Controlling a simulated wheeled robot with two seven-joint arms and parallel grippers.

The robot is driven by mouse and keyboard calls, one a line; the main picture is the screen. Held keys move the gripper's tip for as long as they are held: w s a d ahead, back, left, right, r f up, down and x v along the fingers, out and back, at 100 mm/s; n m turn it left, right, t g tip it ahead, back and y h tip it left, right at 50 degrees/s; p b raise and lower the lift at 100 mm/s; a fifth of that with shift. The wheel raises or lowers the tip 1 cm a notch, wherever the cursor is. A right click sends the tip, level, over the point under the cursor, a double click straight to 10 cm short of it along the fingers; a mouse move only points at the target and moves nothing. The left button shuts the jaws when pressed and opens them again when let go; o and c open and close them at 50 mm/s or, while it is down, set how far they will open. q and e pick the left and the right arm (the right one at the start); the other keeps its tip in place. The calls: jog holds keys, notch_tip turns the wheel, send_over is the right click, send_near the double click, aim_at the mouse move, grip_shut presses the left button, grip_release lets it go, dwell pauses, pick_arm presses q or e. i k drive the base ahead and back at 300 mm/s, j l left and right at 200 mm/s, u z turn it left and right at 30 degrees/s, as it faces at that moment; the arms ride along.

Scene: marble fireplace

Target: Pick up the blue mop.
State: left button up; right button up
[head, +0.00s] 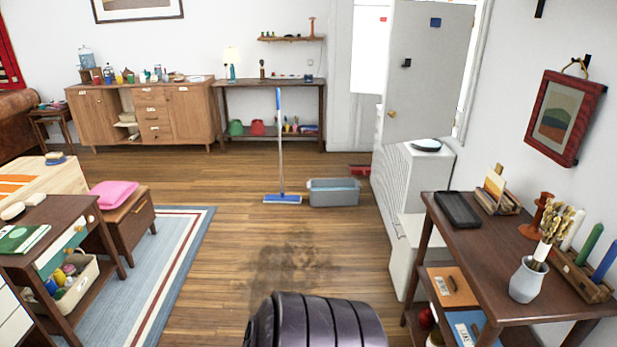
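The blue mop (281,150) stands upright on the wooden floor in the middle of the head view, in front of the dark console table. It has a blue grip at the top, a pale pole and a flat blue head (282,198) on the floor. A dark ribbed part of my own body shows at the bottom centre. Neither of my grippers shows in this view, and the mop stands some way off.
A dark smudge (295,265) marks the floor ahead. A striped blue rug (150,265) and a stool with a pink cushion (114,194) lie left. A dark shelf table (500,240) with a vase (528,279) stands right, near white cabinets (410,180). The central floor is clear.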

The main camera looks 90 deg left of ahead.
aim_at(283, 199)
jog(key=u, duration=3)
jog(key=i+z, duration=0.15)
jog(key=i, duration=3.35)
jog(key=i+u, duration=0.15)
jog(key=i, duration=0.35)
jog(key=i+l+u, duration=0.1)
jog(key=i, duration=0.45)
jog(key=i+l+u, duration=0.15)
jog(key=i, duration=0.35)
jog(key=i+l+u, duration=0.1)
jog(key=i, duration=0.45)
